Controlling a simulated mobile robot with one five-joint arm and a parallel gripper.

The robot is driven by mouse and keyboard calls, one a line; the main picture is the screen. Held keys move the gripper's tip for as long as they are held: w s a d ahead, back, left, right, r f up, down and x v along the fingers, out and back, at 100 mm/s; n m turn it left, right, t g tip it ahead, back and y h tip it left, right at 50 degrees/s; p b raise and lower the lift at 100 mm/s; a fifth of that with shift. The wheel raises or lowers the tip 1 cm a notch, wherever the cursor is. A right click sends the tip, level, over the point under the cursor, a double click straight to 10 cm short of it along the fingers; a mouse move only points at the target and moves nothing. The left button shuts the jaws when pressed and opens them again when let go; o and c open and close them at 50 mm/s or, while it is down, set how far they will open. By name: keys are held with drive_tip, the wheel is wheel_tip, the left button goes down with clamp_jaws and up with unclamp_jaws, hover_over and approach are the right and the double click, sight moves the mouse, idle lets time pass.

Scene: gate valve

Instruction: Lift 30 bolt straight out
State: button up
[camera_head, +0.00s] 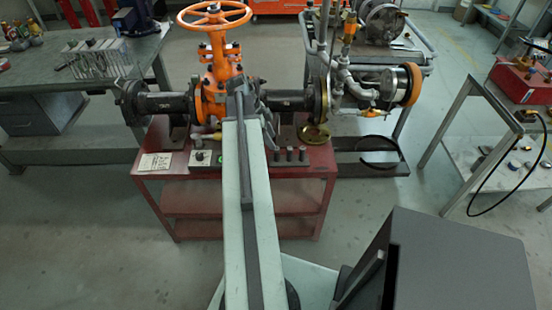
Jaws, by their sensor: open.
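The orange gate valve (217,85) with its handwheel (214,14) stands over a red cart (165,190), between dark flanged pipe sections. My arm reaches forward from the bottom of the head view to the valve. My gripper (252,100) is at its far end, dark and small, in front of the valve's right side, and it is open. My arm and gripper hide part of the valve's flange joint. Bolt heads show small on the orange body, but I cannot tell which one is the 30 bolt. Contact between gripper and bolt cannot be made out.
Several short dark cylinders (290,155) and a white card (155,162) are on the cart top. A brass ring (314,134) lies at its right. A workbench (60,105) stands left, a pump trolley (385,70) right.

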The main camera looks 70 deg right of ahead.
sight(277, 150)
drive_tip(key=shift+b+x, duration=1.2)
drive_tip(key=shift+x, duration=0.05)
drive_tip(key=b+x, duration=0.5)
drive_tip(key=shift+w+d+f, duration=0.25)
drive_tip(key=shift+d+f, duration=0.1)
drive_tip(key=shift+r, duration=0.2)
clamp_jaws()
